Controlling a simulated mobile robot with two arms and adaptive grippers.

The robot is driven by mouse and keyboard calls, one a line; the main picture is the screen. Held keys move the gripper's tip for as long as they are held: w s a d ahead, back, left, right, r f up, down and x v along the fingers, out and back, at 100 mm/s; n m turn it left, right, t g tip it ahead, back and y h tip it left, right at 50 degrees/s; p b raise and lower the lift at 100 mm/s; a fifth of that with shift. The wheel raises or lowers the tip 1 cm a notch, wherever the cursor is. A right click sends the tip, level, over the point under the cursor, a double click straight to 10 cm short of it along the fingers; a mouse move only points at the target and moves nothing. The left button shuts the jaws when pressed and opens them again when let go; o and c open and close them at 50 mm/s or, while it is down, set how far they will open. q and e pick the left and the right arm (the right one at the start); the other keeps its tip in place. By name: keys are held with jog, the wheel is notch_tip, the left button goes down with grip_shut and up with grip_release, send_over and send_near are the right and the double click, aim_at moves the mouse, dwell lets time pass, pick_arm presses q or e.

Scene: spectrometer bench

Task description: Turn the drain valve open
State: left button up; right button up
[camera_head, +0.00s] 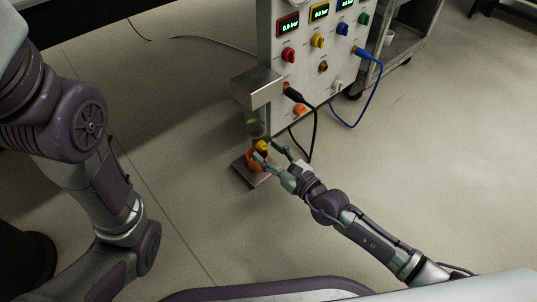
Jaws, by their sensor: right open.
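A small yellow piece (262,146), which looks like the drain valve, sits low under a grey metal block (257,87) at the panel's left edge. A dull, see-through part (256,128) shows just above it. An orange round thing (253,162) is below it on a flat metal plate (246,175). My right gripper (268,151) is open, reaching in from the lower right, with its fingers around or just in front of the yellow piece. I cannot tell whether they touch it. My left arm is at the left; its gripper is out of view.
A white panel (319,72) with coloured knobs and green-lit displays stands behind. A black cable (315,135) and a blue cable (372,100) hang from it. A grey cart (408,38) stands at the back right. The floor on the right is clear.

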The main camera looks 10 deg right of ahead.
jog(key=shift+w+a, duration=0.15)
grip_shut()
jog(key=shift+m, duration=0.4)
jog(key=m, duration=0.3)
jog(key=shift+m, duration=0.4)
jog(key=m, duration=0.5)
dwell(0.4)
